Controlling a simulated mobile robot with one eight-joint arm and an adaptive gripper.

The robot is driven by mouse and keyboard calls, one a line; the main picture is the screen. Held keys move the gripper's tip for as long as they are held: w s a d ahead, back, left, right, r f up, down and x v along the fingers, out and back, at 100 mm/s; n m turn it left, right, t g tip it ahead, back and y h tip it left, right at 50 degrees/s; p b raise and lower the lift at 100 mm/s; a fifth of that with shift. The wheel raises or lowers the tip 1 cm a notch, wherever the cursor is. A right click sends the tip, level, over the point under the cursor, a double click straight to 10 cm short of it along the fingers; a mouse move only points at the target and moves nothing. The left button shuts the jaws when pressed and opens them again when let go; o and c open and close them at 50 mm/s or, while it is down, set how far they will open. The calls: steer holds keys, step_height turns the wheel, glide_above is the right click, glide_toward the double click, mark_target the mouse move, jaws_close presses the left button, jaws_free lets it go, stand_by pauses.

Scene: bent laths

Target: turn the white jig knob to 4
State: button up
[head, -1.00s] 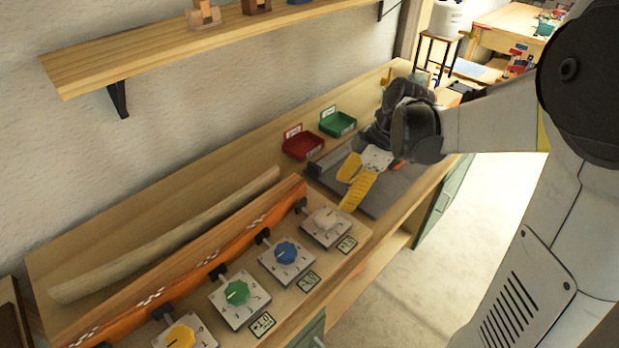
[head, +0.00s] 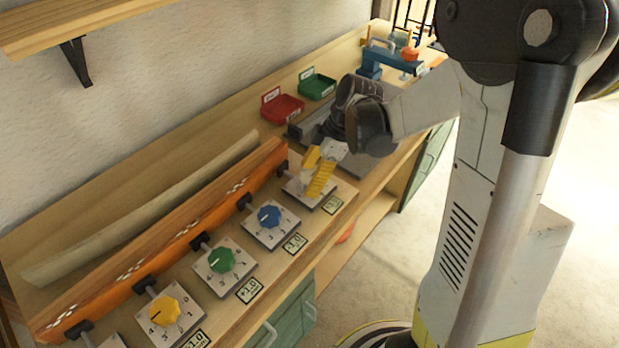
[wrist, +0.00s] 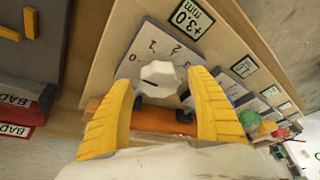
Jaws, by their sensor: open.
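The white jig knob (wrist: 158,76) sits on a pale plate (wrist: 152,44) with numbers; 0, 1 and 2 can be made out. A dark mark shows on the knob's lower left side, but I cannot tell which number it points at. My gripper (wrist: 160,79) is open, with one yellow finger on each side of the knob; I cannot tell whether they touch it. In the head view my gripper (head: 313,177) is over the last plate of the row (head: 297,190), and its fingers mostly hide the white knob there.
Blue (head: 269,216), green (head: 221,259) and yellow (head: 164,309) knobs stand on plates along the bench. An orange rail (head: 170,265) with a bent lath (head: 150,205) behind runs beside them. Red (head: 283,108) and green (head: 317,86) bins stand near the wall.

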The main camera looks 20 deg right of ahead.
steer(key=shift+c, duration=0.5)
steer(key=c, duration=1.1)
